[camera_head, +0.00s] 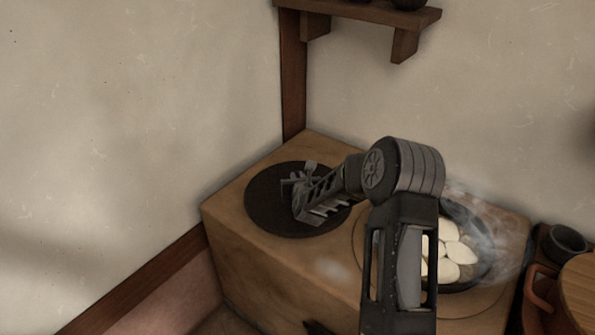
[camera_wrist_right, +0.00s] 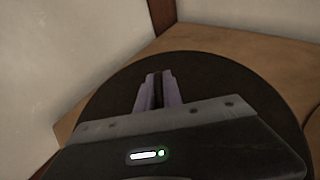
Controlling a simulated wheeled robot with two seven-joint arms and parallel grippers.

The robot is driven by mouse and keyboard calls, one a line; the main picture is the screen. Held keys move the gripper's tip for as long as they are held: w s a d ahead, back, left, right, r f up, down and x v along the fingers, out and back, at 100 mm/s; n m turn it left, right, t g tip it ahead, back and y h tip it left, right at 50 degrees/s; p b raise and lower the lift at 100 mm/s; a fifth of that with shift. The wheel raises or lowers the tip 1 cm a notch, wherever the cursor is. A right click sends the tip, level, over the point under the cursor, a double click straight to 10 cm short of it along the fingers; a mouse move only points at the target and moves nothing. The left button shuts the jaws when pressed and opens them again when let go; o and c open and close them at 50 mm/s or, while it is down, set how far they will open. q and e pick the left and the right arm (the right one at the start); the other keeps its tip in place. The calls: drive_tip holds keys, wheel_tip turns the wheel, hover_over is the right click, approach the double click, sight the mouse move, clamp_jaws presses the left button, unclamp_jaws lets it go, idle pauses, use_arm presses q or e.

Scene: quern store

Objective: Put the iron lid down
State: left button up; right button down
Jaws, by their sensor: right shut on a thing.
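The iron lid (camera_head: 265,213) is a flat, dark round disc over the left part of the clay stove top (camera_head: 235,190). It looks level; I cannot tell whether it touches the stove or hangs just above it. My right gripper (camera_head: 297,184) is over the lid's middle, shut on its handle, which is mostly hidden by the fingers. In the right wrist view the lid (camera_wrist_right: 225,82) spreads wide beneath the pale fingers (camera_wrist_right: 158,90). My left gripper is not in view.
A steaming pan (camera_head: 484,270) with several pale, rounded pieces sits at the stove's right, partly behind my arm. A dark cup (camera_head: 567,242) and a wooden-topped pot (camera_head: 580,290) stand farther right. Walls meet behind the stove; a shelf (camera_head: 365,12) hangs above.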

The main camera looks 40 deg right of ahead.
drive_tip(key=shift+w+r, duration=0.1)
drive_tip(key=shift+r, duration=0.2)
drive_tip(key=shift+f, duration=1.85)
drive_tip(key=shift+f, duration=0.15)
drive_tip(key=c, duration=1.9)
unclamp_jaws()
drive_tip(key=shift+f, duration=0.25)
drive_tip(key=shift+c, duration=0.2)
drive_tip(key=o, duration=0.4)
drive_tip(key=shift+o, duration=0.2)
drive_tip(key=shift+r, duration=0.1)
drive_tip(key=shift+r, duration=0.1)
drive_tip(key=v, duration=1.2)
drive_tip(key=shift+a, duration=0.1)
